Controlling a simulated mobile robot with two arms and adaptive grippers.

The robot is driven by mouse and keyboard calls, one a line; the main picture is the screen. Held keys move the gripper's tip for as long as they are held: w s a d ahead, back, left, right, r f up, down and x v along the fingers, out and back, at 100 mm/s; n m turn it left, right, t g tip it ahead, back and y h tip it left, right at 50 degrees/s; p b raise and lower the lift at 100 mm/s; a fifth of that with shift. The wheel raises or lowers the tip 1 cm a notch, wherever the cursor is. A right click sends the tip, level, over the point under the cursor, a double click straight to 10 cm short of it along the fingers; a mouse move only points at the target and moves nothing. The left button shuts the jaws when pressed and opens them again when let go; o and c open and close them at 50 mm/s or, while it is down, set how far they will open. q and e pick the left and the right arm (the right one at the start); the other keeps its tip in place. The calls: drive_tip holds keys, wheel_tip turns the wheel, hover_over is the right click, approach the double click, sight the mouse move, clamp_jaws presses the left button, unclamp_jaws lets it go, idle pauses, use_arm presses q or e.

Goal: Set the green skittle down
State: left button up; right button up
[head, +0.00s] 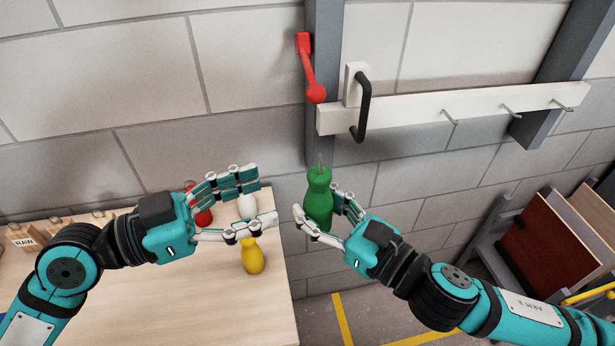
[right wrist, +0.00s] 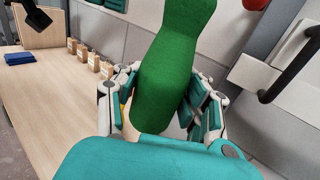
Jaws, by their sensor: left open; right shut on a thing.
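The green skittle (head: 318,197) is upright in my right gripper (head: 322,215), to the right of the table's right edge in the head view. In the right wrist view the green skittle (right wrist: 170,75) stands between the fingers, its top cut off by the frame. My left gripper (head: 268,202) is open over the table (head: 190,310). A yellow skittle (head: 252,257) stands on the table just below its fingers in the picture. A white skittle (head: 247,206) and a red skittle (head: 199,212) show behind the left gripper, partly hidden by its fingers.
A white batten (head: 430,108) on the wall bears a black handle (head: 362,105) and several hooks. A red lever (head: 312,75) is on the grey post. Small wooden blocks (head: 20,238) stand at the table's left back. Boards (head: 560,240) lean at the right.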

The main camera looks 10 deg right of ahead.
sight(309, 182)
use_arm(q)
drive_tip(key=x, duration=1)
drive_tip(key=shift+w+d, duration=0.1)
drive_tip(key=shift+d, duration=0.05)
use_arm(e)
drive_tip(key=shift+w, duration=0.1)
use_arm(q)
drive_tip(key=shift+c, duration=0.4)
clamp_jaws()
use_arm(e)
drive_tip(key=o, duration=1.2)
